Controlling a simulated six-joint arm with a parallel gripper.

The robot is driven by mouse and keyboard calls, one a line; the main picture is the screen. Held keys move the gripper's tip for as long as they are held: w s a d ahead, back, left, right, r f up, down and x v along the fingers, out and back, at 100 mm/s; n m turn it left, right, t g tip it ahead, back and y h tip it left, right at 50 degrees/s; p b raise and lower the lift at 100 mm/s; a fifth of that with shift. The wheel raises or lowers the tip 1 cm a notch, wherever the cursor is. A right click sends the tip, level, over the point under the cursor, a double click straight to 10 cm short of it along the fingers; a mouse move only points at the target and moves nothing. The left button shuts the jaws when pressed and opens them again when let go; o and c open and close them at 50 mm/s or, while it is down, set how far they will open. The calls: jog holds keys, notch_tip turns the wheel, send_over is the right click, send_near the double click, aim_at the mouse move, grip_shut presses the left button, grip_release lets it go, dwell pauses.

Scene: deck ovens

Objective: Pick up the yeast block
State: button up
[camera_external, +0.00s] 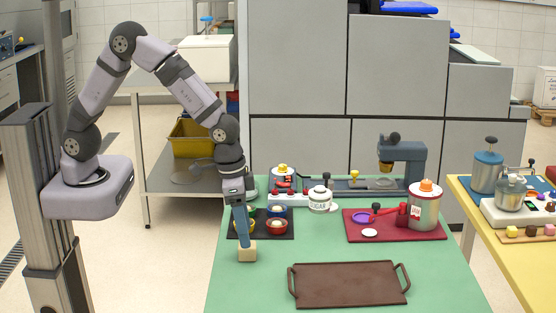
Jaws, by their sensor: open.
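A small beige block (247,254), which looks like the yeast block, sits on the green table (255,290) near its left edge. My gripper (243,238) points straight down at this block, with its blue fingers reaching the block's top. The jaws are open. I cannot tell from this view whether the fingers are around the block or just above it. The block's front face shows; its upper back part is hidden by the fingers.
A dark mat (235,228) with small bowls lies just behind the block. A brown tray (348,283) with two handles lies to the right. A sugar jar (319,200) and a red mat (425,233) with a canister (425,207) stand farther back. The table in front is clear.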

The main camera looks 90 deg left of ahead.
aim_at(247, 251)
jog(key=shift+w+f+p, duration=0.15)
jog(key=shift+f+p, duration=0.3)
jog(key=shift+f, duration=0.85)
jog(key=shift+w+f+p, duration=0.15)
jog(key=shift+f+p, duration=0.3)
jog(key=shift+f, duration=0.8)
jog(key=c, duration=1.2)
